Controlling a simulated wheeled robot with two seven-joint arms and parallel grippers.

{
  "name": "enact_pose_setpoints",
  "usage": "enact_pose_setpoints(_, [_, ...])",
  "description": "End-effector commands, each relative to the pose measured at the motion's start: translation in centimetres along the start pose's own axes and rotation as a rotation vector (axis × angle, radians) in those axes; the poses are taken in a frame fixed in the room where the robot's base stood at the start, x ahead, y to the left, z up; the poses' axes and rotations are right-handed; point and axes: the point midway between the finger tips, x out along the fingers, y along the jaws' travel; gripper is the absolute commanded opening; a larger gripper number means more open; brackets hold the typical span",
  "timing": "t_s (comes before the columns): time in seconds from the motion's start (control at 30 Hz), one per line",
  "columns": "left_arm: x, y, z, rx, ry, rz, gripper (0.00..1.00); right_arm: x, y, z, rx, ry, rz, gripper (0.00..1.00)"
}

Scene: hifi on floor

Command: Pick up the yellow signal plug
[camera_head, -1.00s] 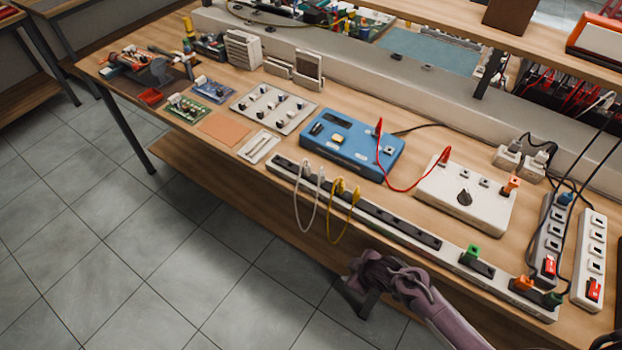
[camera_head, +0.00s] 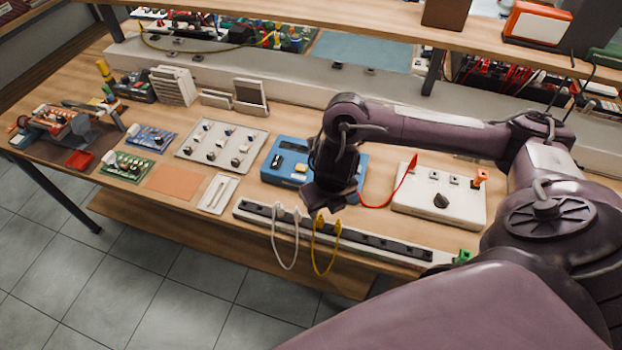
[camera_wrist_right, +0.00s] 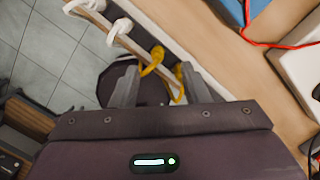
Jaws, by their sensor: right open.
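Two yellow plugs on a looped yellow cable sit in the long socket strip (camera_head: 380,241) at the bench's front edge. One yellow signal plug (camera_head: 337,228) shows just right of my right gripper's tips; the other (camera_head: 320,220) is just below them. My right gripper (camera_head: 324,206) is open, pointing down above the strip. In the right wrist view, a yellow plug (camera_wrist_right: 157,56) lies between and beyond the open fingers (camera_wrist_right: 160,82), and the other (camera_wrist_right: 179,71) is close to the right finger. Whether anything touches is unclear. My left gripper is out of view.
A white cable with plugs (camera_head: 279,210) sits in the strip just left of the yellow ones. A blue box (camera_head: 282,158) stands behind, partly hidden by my arm. A white box with a dial (camera_head: 462,204) and red lead is to the right. A shelf (camera_head: 350,35) runs above.

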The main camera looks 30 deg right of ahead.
Motion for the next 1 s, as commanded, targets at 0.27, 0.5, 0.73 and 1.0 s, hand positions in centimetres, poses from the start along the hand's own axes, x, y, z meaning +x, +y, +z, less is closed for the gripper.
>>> enact_pose_setpoints(0.27, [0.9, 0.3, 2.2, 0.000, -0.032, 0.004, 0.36, 3.4, 0.3, -0.2, 0.006, 0.005, 0.004, 0.41])
enact_pose_setpoints(0.5, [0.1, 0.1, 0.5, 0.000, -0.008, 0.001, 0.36, 6.6, 0.4, -0.2, 0.007, 0.003, 0.003, 0.41])
enact_pose_setpoints(0.73, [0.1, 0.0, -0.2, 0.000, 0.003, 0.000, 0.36, 7.1, 0.4, -0.1, 0.006, 0.000, 0.004, 0.41])
enact_pose_setpoints(1.0, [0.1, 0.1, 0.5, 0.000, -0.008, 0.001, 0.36, 7.1, 0.4, -0.1, 0.006, 0.000, 0.004, 0.14])
